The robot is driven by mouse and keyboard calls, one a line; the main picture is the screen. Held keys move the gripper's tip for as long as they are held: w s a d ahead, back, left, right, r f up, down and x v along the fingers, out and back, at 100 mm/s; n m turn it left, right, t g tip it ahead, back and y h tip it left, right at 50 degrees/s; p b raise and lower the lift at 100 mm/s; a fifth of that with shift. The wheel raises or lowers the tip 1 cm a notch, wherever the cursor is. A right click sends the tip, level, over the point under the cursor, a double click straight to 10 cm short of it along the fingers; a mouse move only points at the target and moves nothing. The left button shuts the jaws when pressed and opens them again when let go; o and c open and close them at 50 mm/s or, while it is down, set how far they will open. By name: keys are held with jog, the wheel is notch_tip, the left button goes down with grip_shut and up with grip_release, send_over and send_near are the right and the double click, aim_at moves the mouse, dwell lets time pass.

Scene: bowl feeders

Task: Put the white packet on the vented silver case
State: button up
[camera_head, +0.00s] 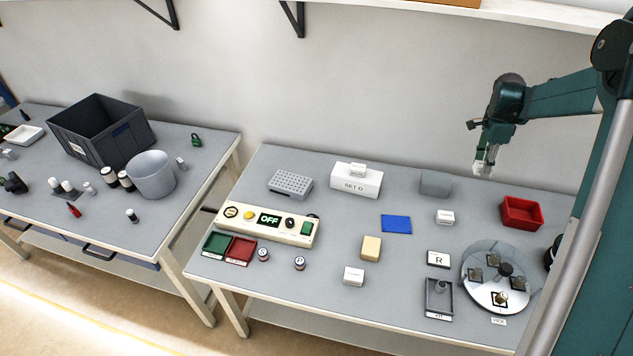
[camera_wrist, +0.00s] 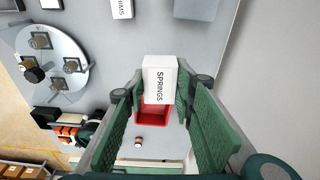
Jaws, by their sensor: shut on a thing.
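My gripper (camera_head: 484,166) is raised above the back right of the right table. It is shut on a white packet marked SPRINGS (camera_wrist: 160,82), held between both fingers in the wrist view. In the head view the packet is small and hard to tell from the fingers. The vented silver case (camera_head: 290,184), a low grey box with rows of holes on top, sits at the back left of the same table, well to the left of my gripper. Its top looks bare.
A white SET D box (camera_head: 356,183) with a small box on top and a grey block (camera_head: 435,184) stand between case and gripper. A red bin (camera_head: 521,213) and round disc fixture (camera_head: 497,279) are at right. Other white boxes (camera_head: 445,217) (camera_head: 353,276) lie on the table.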

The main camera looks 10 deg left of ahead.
jog(key=w+a+n, duration=0.2)
jog(key=w+a, duration=0.1)
jog(key=a, duration=1.4)
jog(key=n+t, duration=0.1)
jog(key=n, duration=0.6)
send_over(290, 181)
notch_tip(290, 181, down, 5)
jog(key=shift+s+r, duration=0.1)
jog(key=shift+s, duration=0.05)
jog(key=shift+f, duration=3.2)
jog(key=shift+f, duration=0.15)
